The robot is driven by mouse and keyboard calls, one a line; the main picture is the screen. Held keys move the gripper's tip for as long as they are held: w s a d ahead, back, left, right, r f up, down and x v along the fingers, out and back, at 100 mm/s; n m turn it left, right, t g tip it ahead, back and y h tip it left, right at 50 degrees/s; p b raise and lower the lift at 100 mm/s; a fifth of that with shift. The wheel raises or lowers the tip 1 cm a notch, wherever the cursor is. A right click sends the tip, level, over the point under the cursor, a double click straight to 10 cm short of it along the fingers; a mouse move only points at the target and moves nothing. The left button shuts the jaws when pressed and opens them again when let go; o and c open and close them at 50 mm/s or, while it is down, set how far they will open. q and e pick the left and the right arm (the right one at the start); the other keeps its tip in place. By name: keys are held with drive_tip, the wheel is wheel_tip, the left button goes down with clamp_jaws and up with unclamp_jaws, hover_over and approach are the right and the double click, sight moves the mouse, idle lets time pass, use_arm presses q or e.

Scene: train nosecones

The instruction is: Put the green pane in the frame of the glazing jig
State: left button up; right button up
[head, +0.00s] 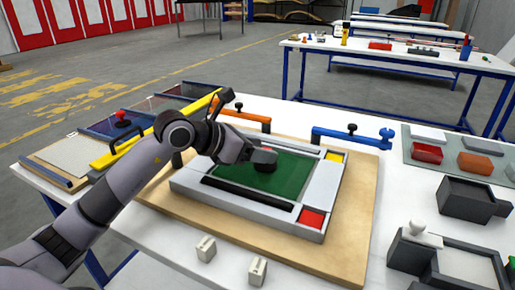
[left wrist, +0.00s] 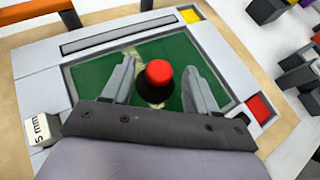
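The green pane (head: 290,180) lies inside the pale grey frame of the glazing jig (head: 325,190); I cannot tell whether it is fully seated. The pane (left wrist: 85,80) also shows in the left wrist view, with a red knob (left wrist: 159,72) on a black base standing on it. My left gripper (head: 264,158) is over the pane in the head view. In the left wrist view its fingers (left wrist: 158,85) are open, one on each side of the knob, with gaps between. The gripper mostly hides the knob in the head view. My right gripper is not in view.
The jig sits on a wooden board (head: 355,225). Orange (head: 245,115) and blue (head: 350,137) clamps stand at its far side. Small white blocks (head: 257,270) lie in front. A grey tray (head: 455,155) and dark holders (head: 470,198) are at right. Other panes (head: 105,122) stand at left.

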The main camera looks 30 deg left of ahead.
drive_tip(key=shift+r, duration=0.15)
use_arm(q)
drive_tip(key=shift+a+r, duration=0.1)
drive_tip(key=shift+r, duration=0.1)
drive_tip(key=b+v, duration=0.1)
drive_tip(key=v, duration=1.1)
drive_tip(key=shift+f+b, duration=0.15)
drive_tip(key=shift+b, duration=0.15)
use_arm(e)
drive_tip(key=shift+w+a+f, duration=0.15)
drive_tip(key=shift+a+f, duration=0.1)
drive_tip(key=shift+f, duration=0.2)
